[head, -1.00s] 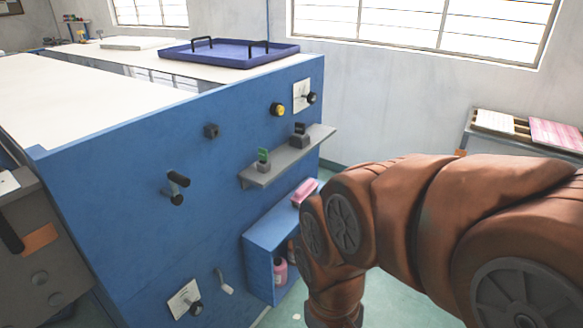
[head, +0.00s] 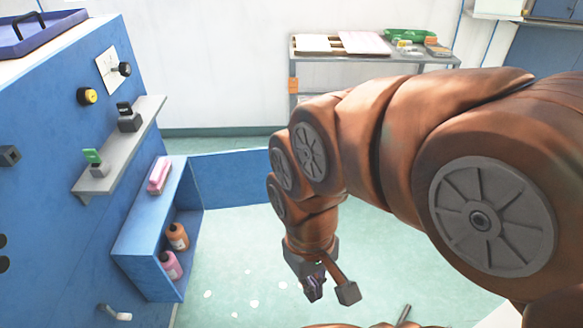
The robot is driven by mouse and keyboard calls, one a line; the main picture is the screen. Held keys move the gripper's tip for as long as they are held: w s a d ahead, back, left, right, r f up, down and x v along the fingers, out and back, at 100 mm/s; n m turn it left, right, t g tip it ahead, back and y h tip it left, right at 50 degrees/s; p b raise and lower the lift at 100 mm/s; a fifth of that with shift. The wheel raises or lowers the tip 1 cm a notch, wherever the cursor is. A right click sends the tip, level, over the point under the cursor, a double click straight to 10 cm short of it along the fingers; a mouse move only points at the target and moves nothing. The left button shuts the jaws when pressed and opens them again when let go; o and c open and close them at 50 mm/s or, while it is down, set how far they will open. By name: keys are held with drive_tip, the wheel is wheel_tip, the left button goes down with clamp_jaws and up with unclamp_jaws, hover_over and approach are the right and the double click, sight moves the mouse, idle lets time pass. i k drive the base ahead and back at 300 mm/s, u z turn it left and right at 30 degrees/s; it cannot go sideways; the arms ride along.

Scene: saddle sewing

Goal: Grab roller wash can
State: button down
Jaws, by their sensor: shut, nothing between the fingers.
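Two small bottles with dark caps stand in the open blue box shelf on the side of the blue machine: an orange one (head: 178,237) and a pink one (head: 170,266) in front of it. I cannot tell which of them is the roller wash can; no label is readable. My gripper (head: 327,288) hangs at the end of my brown arm, pointing down over the pale floor. It is shut and empty, to the right of the box and well apart from both bottles.
A pink block (head: 160,176) lies on top of the blue box shelf (head: 145,225). A narrow grey ledge (head: 128,148) with small items juts out above. A low blue panel (head: 236,177) runs behind. A grey table (head: 375,54) stands at the back. Floor between box and gripper is mostly clear.

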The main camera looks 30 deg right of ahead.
sight(166, 260)
drive_tip(key=z, duration=1.4)
drive_tip(key=i, duration=3.7)
drive_tip(key=u, duration=2.45)
drive_tip(key=i, duration=0.85)
drive_tip(key=u, duration=2.5)
